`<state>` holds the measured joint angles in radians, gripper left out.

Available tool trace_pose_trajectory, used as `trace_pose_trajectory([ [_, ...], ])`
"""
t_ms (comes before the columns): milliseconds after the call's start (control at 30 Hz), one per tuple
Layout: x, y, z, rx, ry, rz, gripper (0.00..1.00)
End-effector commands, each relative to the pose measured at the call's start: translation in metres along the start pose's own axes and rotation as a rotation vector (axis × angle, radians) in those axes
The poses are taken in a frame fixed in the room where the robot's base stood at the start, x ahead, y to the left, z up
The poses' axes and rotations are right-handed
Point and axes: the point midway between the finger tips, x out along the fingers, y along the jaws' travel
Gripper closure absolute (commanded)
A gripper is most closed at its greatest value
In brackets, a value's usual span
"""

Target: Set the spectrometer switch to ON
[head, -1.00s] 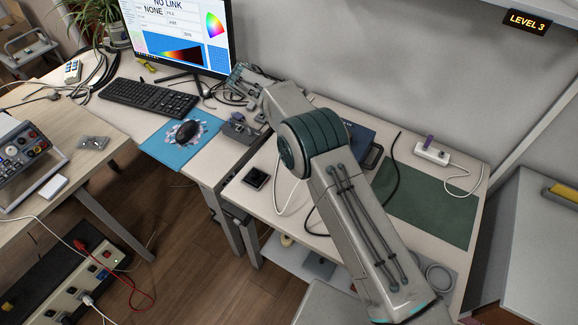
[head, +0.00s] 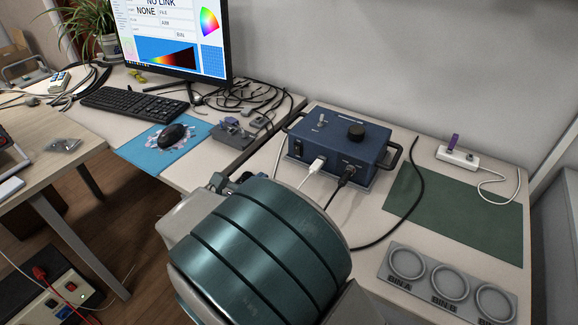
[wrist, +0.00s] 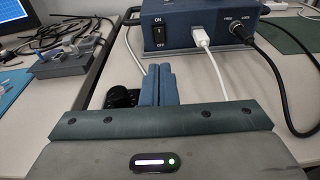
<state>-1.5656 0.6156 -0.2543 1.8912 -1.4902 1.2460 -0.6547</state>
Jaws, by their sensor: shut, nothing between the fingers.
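The spectrometer is a blue box (head: 345,150) at the back of the table, with a black knob on top. Its front also shows in the wrist view (wrist: 205,42). There, a black rocker switch (wrist: 160,36) sits on the front's left, with ON above it and OFF below. I cannot tell which way the rocker is tilted. My gripper (wrist: 157,75) is shut and empty, with its blue fingertips low in front of the switch and apparently apart from it. In the head view, my arm largely hides the gripper.
A white plug (wrist: 200,38) and a black plug (wrist: 245,34) with cables sit right of the switch. A dark round knob-like thing (wrist: 120,97) is left of my fingers. The monitor (head: 178,35) reads NO LINK. A green mat (head: 455,215) lies at right.

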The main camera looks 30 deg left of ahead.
Motion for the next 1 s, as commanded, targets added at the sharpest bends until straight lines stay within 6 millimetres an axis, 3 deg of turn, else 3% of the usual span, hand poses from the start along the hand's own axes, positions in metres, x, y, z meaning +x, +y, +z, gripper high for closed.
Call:
trace_pose_trajectory([
  [167,0.006,-0.002,-0.002,-0.013,-0.003,0.012,1.00],
  [700,0.110,-0.001,0.001,-0.011,-0.003,0.010,1.00],
  [1000,0.135,0.000,0.010,-0.011,-0.002,0.011,1.00],
])
